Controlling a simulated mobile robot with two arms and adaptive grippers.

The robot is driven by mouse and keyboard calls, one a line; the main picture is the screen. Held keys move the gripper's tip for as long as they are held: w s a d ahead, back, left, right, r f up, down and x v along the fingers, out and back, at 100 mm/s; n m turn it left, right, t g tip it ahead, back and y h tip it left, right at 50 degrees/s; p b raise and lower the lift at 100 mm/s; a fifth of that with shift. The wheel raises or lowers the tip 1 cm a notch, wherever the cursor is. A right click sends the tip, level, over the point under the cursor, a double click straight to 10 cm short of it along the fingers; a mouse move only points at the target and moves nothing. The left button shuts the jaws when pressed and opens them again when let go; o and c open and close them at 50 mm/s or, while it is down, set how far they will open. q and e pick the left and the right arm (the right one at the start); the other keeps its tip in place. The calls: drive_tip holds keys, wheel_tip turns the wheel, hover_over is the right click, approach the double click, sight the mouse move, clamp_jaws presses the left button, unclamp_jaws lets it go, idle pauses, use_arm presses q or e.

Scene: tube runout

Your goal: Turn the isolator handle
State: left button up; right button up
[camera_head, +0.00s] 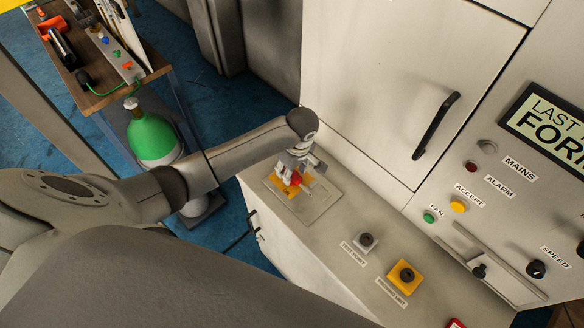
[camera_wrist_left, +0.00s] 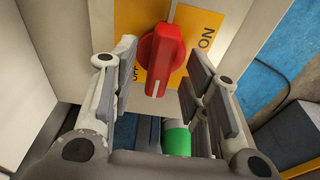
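The isolator handle (camera_wrist_left: 148,55) is red and sits on a yellow plate (camera_wrist_left: 200,22) with OFF lettering on the left and ON lettering on the right in the wrist view. The handle's grip runs roughly up and down in that view. My left gripper (camera_wrist_left: 157,65) is open, with one finger on each side of the handle and gaps visible between. In the head view the left gripper (camera_head: 291,163) is over the handle (camera_head: 296,178), covering part of it and its yellow plate (camera_head: 280,185). My right gripper is not in view.
A white cabinet with a black door handle (camera_head: 436,125) rises behind. A green gas cylinder (camera_head: 152,137) stands beyond the ledge.

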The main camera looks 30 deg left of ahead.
use_arm(q)
drive_tip(key=shift+r, duration=3.05)
drive_tip(key=shift+d+r, duration=0.1)
drive_tip(key=shift+r, duration=0.1)
wheel_tip(320, 180, up, 11)
drive_tip(key=d, duration=0.1)
drive_tip(key=shift+s+d+r, duration=0.2)
drive_tip(key=shift+s+d, duration=0.1)
